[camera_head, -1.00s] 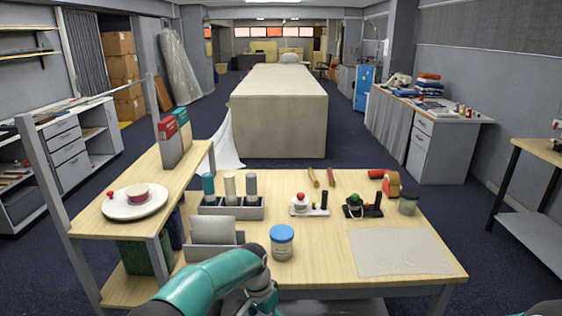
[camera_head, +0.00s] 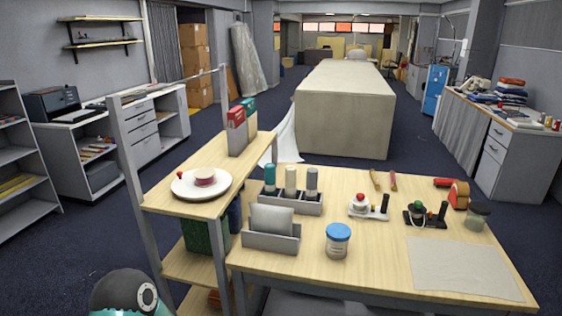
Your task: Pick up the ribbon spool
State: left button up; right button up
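A pink spool (camera_head: 205,176), which looks like the ribbon spool, sits on a round white plate (camera_head: 186,190). The plate stands on the raised wooden shelf (camera_head: 209,209) at the left of the table. A small red-topped item (camera_head: 180,175) is at the plate's left edge. Part of my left arm shows at the bottom left, below and to the left of the plate, well apart from the spool. Neither of my grippers is in view.
Red and green binders (camera_head: 241,128) stand behind the plate on the shelf. A grey shelf post (camera_head: 137,180) rises left of it. The worktable holds a grey bottle rack (camera_head: 290,203), a blue-lidded jar (camera_head: 337,241), a file holder (camera_head: 271,238) and a pale mat (camera_head: 465,268).

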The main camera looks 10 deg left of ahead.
aim_at(205, 177)
jog(key=z, duration=0.2)
jog(key=i, duration=0.2)
jog(key=u, duration=3.05)
jog(key=i, duration=2.25)
jog(key=z, duration=1.6)
